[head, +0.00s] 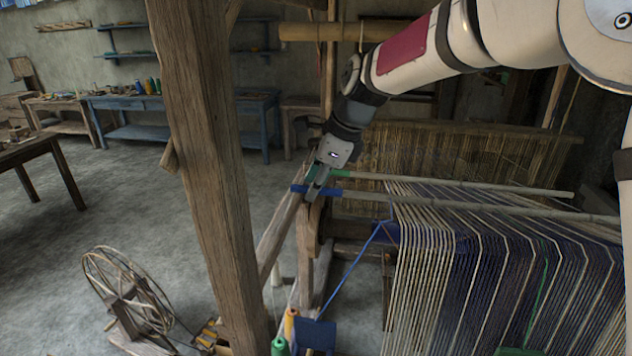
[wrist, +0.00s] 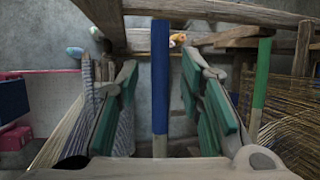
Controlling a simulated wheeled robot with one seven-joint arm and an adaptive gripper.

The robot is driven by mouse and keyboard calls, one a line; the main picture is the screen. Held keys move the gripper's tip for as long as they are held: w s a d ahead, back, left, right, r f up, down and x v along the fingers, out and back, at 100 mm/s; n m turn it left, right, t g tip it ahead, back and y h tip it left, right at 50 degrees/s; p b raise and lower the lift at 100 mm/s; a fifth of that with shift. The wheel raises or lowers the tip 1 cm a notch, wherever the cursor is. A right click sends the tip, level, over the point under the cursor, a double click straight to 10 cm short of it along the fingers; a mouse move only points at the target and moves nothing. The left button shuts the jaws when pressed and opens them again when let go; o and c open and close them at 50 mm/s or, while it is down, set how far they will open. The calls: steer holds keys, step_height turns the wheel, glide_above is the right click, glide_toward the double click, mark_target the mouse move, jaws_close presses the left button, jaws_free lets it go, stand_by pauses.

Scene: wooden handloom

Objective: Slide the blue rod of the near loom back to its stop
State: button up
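The blue rod (head: 298,189) of the near loom has a blue-coloured end and a pale shaft running right over the warp threads. In the wrist view its blue end (wrist: 160,75) stands upright in the middle of the picture. My gripper (head: 316,186) is at this blue end in the head view. In the wrist view its green-padded fingers are spread on both sides of the rod, with a visible gap on each side. The head view partly hides the rod behind my fingers. I cannot make out the rod's stop.
A green-ended rod (wrist: 262,75) runs close beside the blue one, outside my right finger. The loom's warp threads (head: 430,280) spread below right. A thick wooden post (head: 205,160) stands left of my gripper. A spinning wheel (head: 125,295) stands on the floor at lower left.

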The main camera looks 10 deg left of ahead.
jaws_close()
steer(key=shift+s+r+p, duration=0.25)
steer(key=shift+s+p, duration=0.2)
steer(key=shift+s, duration=0.3)
jaws_free()
steer(key=v, duration=1.2)
steer(key=shift+r, duration=0.1)
